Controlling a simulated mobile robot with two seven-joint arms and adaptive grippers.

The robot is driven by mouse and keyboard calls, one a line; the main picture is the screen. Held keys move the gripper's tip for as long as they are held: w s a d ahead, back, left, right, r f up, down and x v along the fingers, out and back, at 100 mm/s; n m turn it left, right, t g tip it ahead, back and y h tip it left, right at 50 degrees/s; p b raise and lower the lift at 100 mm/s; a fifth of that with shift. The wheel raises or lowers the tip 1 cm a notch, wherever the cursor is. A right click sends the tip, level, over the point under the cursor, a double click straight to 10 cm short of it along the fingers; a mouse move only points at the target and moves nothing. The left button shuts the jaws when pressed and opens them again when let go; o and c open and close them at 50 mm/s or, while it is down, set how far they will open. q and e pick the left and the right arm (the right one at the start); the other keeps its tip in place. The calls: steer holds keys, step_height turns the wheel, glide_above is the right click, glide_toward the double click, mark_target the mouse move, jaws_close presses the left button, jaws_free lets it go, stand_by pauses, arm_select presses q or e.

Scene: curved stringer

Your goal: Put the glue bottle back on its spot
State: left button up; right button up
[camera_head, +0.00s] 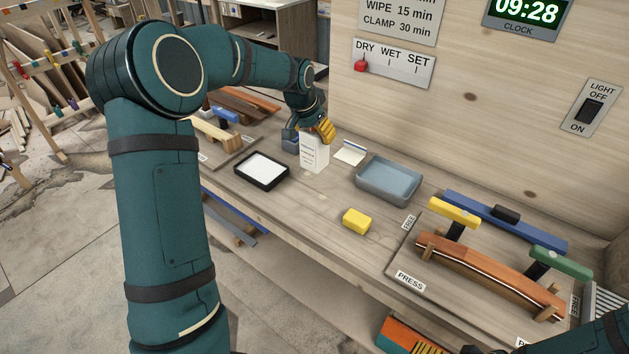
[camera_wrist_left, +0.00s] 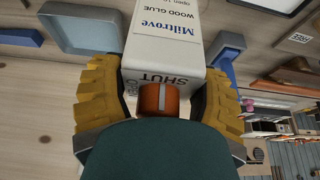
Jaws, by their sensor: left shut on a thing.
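The glue bottle (camera_head: 314,156) is a white, box-shaped bottle with printed text. My left gripper (camera_head: 318,130) is shut on its upper part from above. In the head view the bottle looks upright, at or just above the bench; I cannot tell if its base touches. The left wrist view shows the bottle (camera_wrist_left: 166,45) between the yellow finger pads, with "Miltrove WOOD GLUE" and "SHUT" on it and an orange-brown nozzle or cap (camera_wrist_left: 158,100). No marked spot for it can be made out. My right gripper is not in view.
A black-rimmed tray with a white pad (camera_head: 243,182) lies left of the bottle. A small white card (camera_head: 350,152) and a grey-blue tray (camera_head: 372,190) are to its right. A yellow sponge-like block (camera_head: 357,221) lies in front. The press board (camera_head: 410,262) holds clamps and a curved stringer (camera_head: 490,274).

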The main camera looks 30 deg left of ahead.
mark_target(314, 160)
arm_select(q)
step_height(314, 160, down, 10)
steer(key=shift+r+b, duration=0.2)
steer(key=shift+b, duration=0.55)
steer(key=shift+f, duration=0.1)
steer(key=o, duration=1.4)
steer(key=shift+c, duration=0.2)
